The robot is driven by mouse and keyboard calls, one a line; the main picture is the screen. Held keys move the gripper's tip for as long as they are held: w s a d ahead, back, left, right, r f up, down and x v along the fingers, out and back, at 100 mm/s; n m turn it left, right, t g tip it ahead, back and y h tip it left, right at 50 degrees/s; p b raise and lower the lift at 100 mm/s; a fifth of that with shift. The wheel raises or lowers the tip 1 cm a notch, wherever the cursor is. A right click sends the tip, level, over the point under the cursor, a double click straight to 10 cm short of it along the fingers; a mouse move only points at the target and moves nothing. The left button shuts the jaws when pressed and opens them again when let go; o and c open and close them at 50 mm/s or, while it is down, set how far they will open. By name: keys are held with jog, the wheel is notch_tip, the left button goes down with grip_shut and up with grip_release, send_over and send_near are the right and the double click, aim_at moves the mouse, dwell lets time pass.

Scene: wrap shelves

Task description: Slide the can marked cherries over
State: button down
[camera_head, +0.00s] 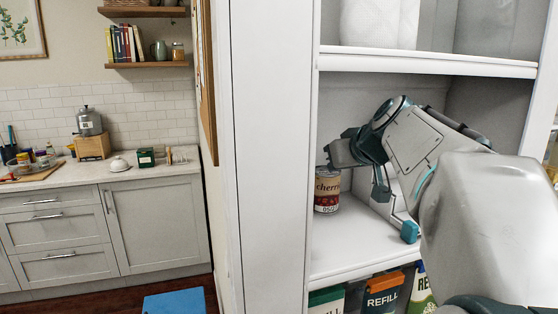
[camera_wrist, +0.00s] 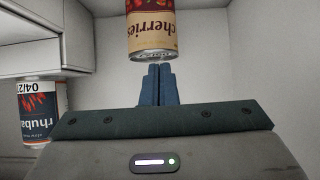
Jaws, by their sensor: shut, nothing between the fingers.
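The can marked cherries (camera_head: 327,190) stands upright on the white middle shelf, near its left wall, with a cream label and a dark red lower band. Its label also shows in the wrist view (camera_wrist: 152,32), at the top centre.
The shelf board (camera_head: 350,238) is bare in front of the can. A can marked "rhuba" (camera_wrist: 38,108) shows at the left of the wrist view. Another shelf board (camera_head: 430,62) runs above my arm. Refill packs (camera_head: 383,292) stand below.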

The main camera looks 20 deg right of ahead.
aim_at(321, 168)
jog(key=w+p, duration=0.1)
jog(key=w, duration=0.4)
jog(key=shift+w+a+r+p, duration=0.1)
jog(key=shift+w+r+p, duration=0.05)
jog(key=shift+p, duration=0.25)
jog(key=shift+f+b, duration=0.4)
jog(key=shift+f, duration=0.6)
